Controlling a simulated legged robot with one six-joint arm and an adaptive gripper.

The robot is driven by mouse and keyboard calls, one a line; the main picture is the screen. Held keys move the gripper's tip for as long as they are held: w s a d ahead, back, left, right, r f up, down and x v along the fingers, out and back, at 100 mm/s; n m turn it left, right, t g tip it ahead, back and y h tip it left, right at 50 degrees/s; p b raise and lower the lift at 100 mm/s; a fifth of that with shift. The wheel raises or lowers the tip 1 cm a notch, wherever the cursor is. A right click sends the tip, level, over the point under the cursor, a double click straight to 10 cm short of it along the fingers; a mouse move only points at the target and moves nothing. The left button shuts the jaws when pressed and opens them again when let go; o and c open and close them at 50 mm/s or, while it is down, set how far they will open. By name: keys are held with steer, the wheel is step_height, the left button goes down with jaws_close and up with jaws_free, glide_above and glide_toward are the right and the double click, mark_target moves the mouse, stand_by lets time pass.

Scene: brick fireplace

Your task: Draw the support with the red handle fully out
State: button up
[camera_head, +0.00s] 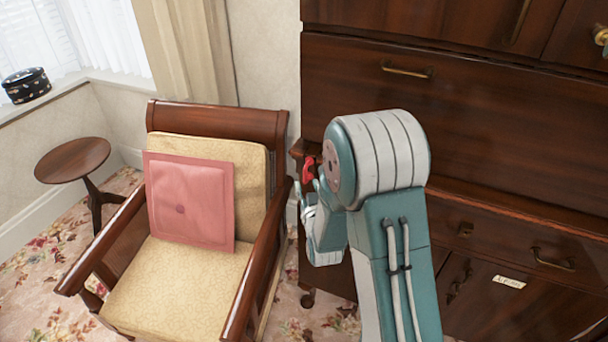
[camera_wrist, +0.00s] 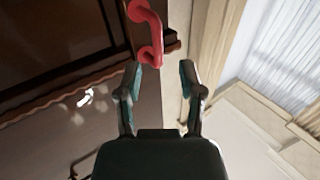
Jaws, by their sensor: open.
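The red handle (camera_wrist: 150,32) is a bright red curved bar at the top centre in the wrist view. It is fixed to the end of a dark wooden part (camera_wrist: 178,15), which looks like the support. My gripper (camera_wrist: 161,72) is open, its two fingers pointing toward the handle. The handle lies just beyond the left fingertip, and I cannot tell whether they touch. My arm hides most of the support and the fingertips there.
A wooden armchair (camera_head: 217,118) with a pink cushion (camera_head: 190,205) stands close on the left. A small round table (camera_head: 72,160) is by the window. The cabinet has brass handles (camera_head: 407,71) and a white label (camera_head: 509,282). Floral carpet (camera_head: 40,285) is free at lower left.

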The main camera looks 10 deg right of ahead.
mark_target(305, 176)
steer(key=w, duration=0.5)
steer(key=shift+d, duration=0.2)
jaws_close()
